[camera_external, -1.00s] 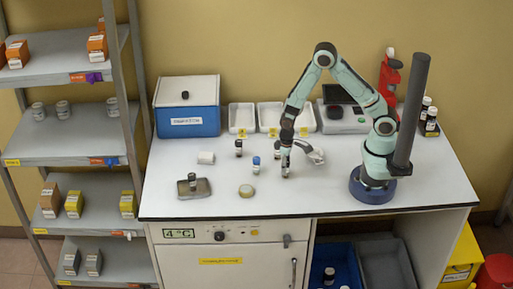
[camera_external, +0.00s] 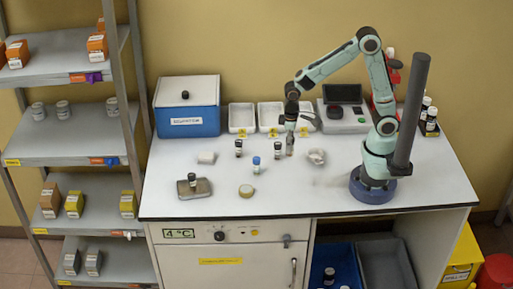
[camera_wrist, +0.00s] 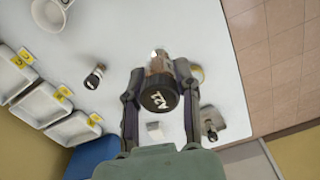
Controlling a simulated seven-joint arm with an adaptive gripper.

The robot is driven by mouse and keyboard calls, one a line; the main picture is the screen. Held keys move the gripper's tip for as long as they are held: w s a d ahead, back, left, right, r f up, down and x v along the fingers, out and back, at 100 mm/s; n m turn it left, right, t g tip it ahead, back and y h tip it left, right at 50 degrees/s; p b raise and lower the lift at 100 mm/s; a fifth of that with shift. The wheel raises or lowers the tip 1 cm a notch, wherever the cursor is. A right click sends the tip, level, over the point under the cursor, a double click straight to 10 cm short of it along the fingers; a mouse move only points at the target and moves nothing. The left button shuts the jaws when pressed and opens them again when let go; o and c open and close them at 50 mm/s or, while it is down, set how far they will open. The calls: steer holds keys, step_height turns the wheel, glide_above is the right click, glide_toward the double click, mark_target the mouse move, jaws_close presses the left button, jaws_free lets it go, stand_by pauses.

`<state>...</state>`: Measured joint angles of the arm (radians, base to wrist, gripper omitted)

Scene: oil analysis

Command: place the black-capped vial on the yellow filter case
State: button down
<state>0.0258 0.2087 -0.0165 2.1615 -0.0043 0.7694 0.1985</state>
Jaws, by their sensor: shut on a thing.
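My gripper (camera_external: 290,138) is raised over the table in the outside view. It is shut on a vial, which shows in the wrist view with a dark cap (camera_wrist: 158,96) bearing white writing and a brownish body. In the outside view the held vial (camera_external: 290,151) hangs below the fingers, apart from the table. A round, flat yellowish case (camera_external: 246,191) lies on the table to the left and nearer the front. In the wrist view part of it (camera_wrist: 198,73) shows beside the right finger, the rest hidden.
A blue-capped vial (camera_external: 256,165) stands between. A white cup (camera_external: 316,157) is at the right. White bins (camera_external: 242,117) line the back.

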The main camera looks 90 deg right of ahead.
steer(key=shift+n, duration=0.3)
steer(key=w+f, duration=0.3)
steer(key=w, duration=0.1)
steer(key=w+f, duration=0.3)
steer(key=w, duration=0.2)
steer(key=w+a+f, duration=0.1)
steer(key=w+f, duration=0.1)
steer(key=w, duration=0.2)
steer(key=shift+w+a+f, duration=0.1)
steer(key=shift+w+f, duration=0.2)
steer(key=shift+f, duration=0.1)
steer(key=shift+w+f, duration=0.15)
steer(key=shift+f, duration=0.1)
steer(key=shift+w+f, duration=0.15)
steer(key=shift+f, duration=1.5)
steer(key=shift+f, duration=0.1)
steer(key=c, duration=0.8)
jaws_free()
